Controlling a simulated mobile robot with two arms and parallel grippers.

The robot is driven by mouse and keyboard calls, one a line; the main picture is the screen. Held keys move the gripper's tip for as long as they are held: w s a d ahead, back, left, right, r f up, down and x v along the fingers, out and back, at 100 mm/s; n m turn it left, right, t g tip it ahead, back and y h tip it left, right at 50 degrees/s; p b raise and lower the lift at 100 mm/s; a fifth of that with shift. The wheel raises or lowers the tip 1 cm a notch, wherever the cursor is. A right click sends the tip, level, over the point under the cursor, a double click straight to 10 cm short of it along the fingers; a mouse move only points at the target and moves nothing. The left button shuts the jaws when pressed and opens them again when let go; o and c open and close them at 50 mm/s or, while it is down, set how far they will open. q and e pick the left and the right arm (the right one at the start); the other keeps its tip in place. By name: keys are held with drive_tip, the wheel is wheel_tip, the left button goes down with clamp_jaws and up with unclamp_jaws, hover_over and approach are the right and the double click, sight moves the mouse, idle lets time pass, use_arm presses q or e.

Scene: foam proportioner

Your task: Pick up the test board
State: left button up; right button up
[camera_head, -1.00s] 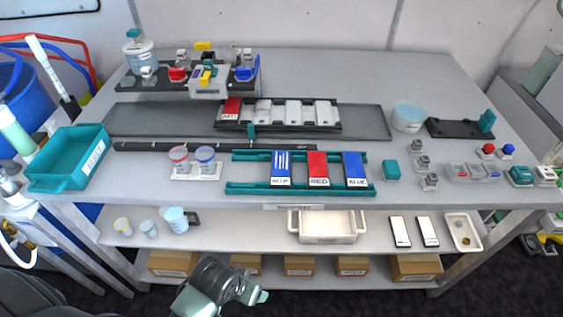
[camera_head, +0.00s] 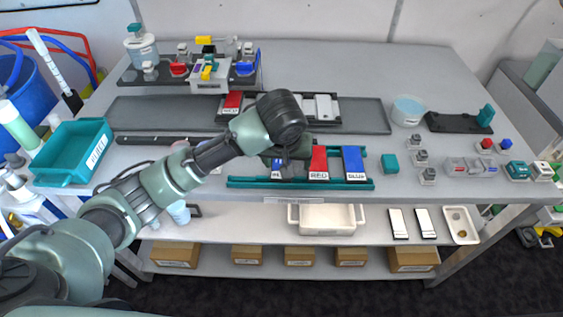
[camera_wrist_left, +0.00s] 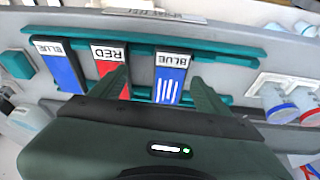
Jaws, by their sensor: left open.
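A teal rack (camera_head: 240,183) near the table's front edge holds three flat labelled boards: a striped blue board (camera_wrist_left: 172,78), a red board (camera_head: 318,160) and a plain blue board (camera_head: 353,162). I cannot tell which one is called the test board. My left gripper (camera_wrist_left: 160,78) is open above the rack. In the wrist view its fingers lie on either side of the striped blue board, with one finger overlapping the red board. Contact cannot be made out. In the head view my left gripper (camera_head: 285,157) hides most of the striped board. My right gripper is not in view.
A dark tray (camera_head: 365,117) with several boards lies behind the rack. A teal cube (camera_head: 390,162) and small grey blocks stand to the right, and a teal bin (camera_head: 72,153) to the left. A lower shelf carries a white tray (camera_head: 327,218).

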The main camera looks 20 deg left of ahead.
sight(282, 161)
use_arm(q)
drive_tip(key=shift+w+a+r+n+y, duration=0.3)
drive_tip(key=shift+w+a+r+n, duration=0.1)
drive_tip(key=shift+w+a+r, duration=0.4)
drive_tip(key=x, duration=0.2)
drive_tip(key=p+x, duration=0.1)
drive_tip(key=x, duration=0.1)
drive_tip(key=w+p+x, duration=0.1)
drive_tip(key=x, duration=0.1)
drive_tip(key=shift+w+a+f, duration=0.1)
drive_tip(key=shift+w+a, duration=0.1)
drive_tip(key=shift+a, duration=0.25)
drive_tip(key=shift+w+f, duration=0.15)
drive_tip(key=shift+f, duration=0.25)
drive_tip(key=shift+c, duration=0.3)
drive_tip(key=c, duration=1.4)
drive_tip(key=shift+r, duration=0.1)
